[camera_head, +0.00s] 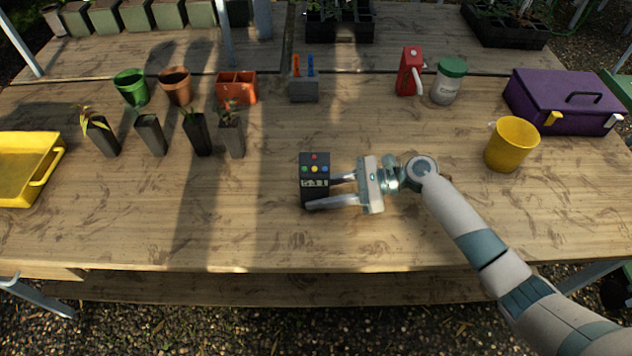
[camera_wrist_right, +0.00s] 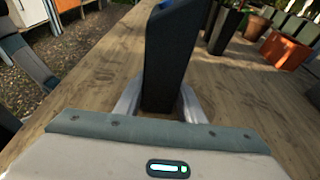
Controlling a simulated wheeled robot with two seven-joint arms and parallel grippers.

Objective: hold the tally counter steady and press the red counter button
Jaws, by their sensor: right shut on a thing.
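The tally counter (camera_head: 314,188) is a dark upright block on the wooden table, near the middle of the head view. Its top carries a red button (camera_head: 314,156) at the back edge and several coloured buttons in a row in front. My right gripper (camera_head: 319,193) comes in from the right and is shut on the counter, one finger on its near side and one on its far side. In the right wrist view the counter's dark body (camera_wrist_right: 167,62) stands between the two fingers (camera_wrist_right: 158,102). The button row is mostly cut off there. My left gripper is not in view.
Pots and dark seedling tubes (camera_head: 201,134) stand at the back left, with a yellow tray (camera_head: 52,160) at the left edge. A red bottle (camera_head: 409,72), a green-lidded jar (camera_head: 448,84), a yellow pot (camera_head: 511,145) and a purple box (camera_head: 562,98) stand at right. Table left of the counter is clear.

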